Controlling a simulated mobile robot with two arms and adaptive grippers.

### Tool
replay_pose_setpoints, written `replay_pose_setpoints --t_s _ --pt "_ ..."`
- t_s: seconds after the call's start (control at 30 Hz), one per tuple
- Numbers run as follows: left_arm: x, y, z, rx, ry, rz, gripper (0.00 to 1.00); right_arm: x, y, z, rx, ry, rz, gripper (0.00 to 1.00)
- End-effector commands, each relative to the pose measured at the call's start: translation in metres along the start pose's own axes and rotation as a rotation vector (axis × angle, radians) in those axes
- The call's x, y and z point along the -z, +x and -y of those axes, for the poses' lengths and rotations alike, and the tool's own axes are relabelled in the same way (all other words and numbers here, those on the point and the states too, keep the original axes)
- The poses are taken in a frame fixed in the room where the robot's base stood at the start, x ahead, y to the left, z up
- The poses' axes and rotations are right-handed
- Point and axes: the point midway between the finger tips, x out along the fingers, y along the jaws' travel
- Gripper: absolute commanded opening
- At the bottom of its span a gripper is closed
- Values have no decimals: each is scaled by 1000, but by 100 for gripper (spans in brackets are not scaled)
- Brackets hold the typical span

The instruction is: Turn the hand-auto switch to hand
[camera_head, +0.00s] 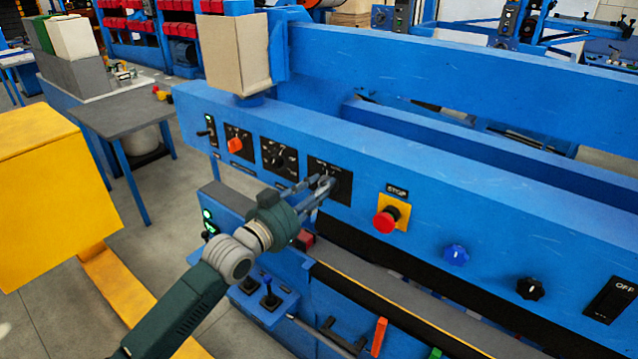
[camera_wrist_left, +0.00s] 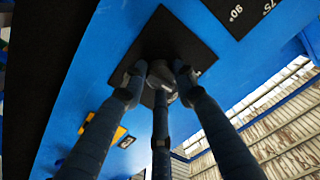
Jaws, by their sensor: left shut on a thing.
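The hand-auto switch sits on a black plate (camera_head: 344,188) on the front of the blue panel, in the middle of the head view. Its lettering is too small to read, and the fingers hide its knob there. In the left wrist view the same black plate (camera_wrist_left: 168,38) shows with the grey knob (camera_wrist_left: 163,82) at its middle. My left gripper (camera_head: 326,184) reaches up from the lower left to the plate. In the left wrist view its fingers (camera_wrist_left: 156,84) close around the knob. Which way the knob points cannot be told. My right gripper is not in view.
Left of the plate are a black dial (camera_head: 279,158) and an orange knob (camera_head: 236,146). To the right are a red stop button (camera_head: 386,220), a blue knob (camera_head: 456,254), a black knob (camera_head: 530,288) and an OFF switch (camera_head: 610,300). A yellow box (camera_head: 50,190) stands at left.

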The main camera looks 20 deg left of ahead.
Motion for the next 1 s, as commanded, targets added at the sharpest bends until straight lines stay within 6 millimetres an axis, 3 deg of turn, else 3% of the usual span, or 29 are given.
replay_pose_setpoints --t_s 0.5,1.0 --pt "0 0 0 1 -320 1 2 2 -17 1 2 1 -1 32" --pt "-1 0 0 0 -371 2 2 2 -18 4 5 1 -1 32"
